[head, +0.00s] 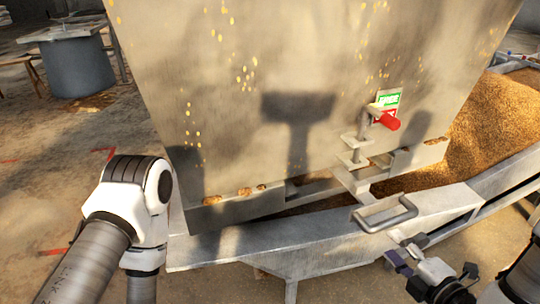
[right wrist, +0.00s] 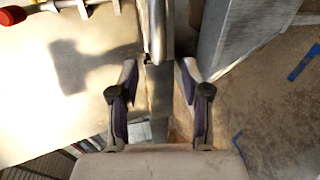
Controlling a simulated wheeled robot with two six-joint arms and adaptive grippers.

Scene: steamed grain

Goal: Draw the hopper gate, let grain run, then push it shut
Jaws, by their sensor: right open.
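The hopper (head: 300,100) is a large pale metal bin with flaking yellow spots. The gate's grey metal handle (head: 385,212) sticks out low on its front, over the trough edge. My right gripper (head: 408,250) is just below and right of the handle, open and empty. In the right wrist view the handle bar (right wrist: 155,35) lies ahead, between the lines of my two open fingers (right wrist: 158,80); contact cannot be told. Brown grain (head: 495,125) is heaped at the right. My left arm shows at the left; its gripper is out of view.
A lever with a red knob (head: 390,122) stands above the gate beside a green and red label (head: 387,101). The grey trough (head: 240,245) runs below the hopper. A round grey drum (head: 78,68) stands far left on open floor.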

